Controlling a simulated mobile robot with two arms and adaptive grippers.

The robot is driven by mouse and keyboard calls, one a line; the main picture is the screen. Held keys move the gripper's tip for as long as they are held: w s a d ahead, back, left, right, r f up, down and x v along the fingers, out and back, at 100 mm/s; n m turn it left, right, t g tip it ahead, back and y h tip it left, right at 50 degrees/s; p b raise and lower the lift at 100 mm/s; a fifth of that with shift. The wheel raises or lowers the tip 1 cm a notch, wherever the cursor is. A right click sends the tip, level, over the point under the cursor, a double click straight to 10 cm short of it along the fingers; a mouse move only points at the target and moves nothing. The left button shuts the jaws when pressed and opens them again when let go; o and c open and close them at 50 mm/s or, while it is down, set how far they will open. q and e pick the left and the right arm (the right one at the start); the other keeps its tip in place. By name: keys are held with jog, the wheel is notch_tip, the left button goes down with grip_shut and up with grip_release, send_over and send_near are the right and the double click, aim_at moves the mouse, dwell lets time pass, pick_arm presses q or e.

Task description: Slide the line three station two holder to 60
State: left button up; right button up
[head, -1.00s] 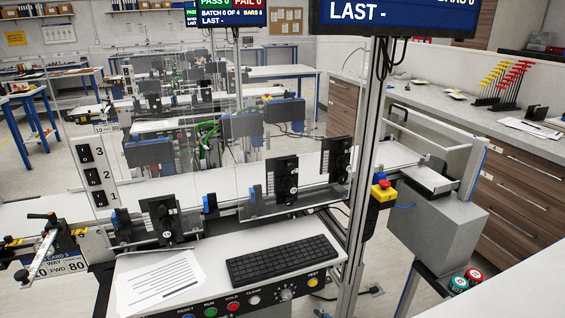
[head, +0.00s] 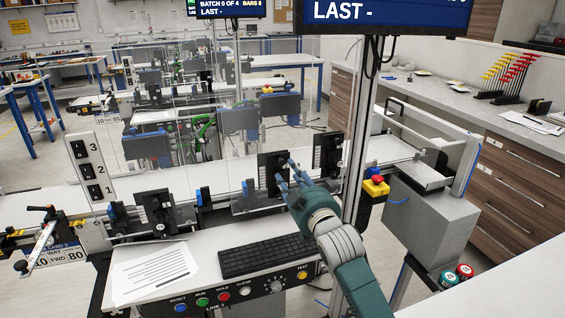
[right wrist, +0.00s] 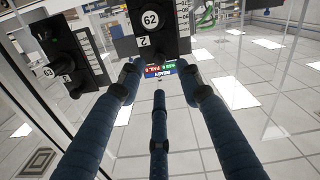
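A black holder (head: 267,180) stands on the conveyor rail in the middle of the head view. In the right wrist view this holder (right wrist: 152,45) shows a round knob marked 62 with a 2 below it. My right gripper (head: 287,172) is in front of it, its fingers pointing at it. In the right wrist view its fingers (right wrist: 160,72) are spread apart with nothing between them, just short of the holder's lower part. I cannot tell whether a fingertip touches it. My left gripper is not in view.
A second black holder (head: 326,155) stands to the right, close to the metal post (head: 361,140). Another holder (head: 157,212) stands to the left. A keyboard (head: 260,259) and button panel (head: 243,291) lie below. Clear panels stand behind the rail.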

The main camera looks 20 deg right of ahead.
aim_at(282, 163)
jog(key=w+p, duration=0.1)
jog(key=w, duration=0.6)
jog(key=shift+a+f, duration=0.1)
jog(key=shift+a, duration=0.05)
grip_shut()
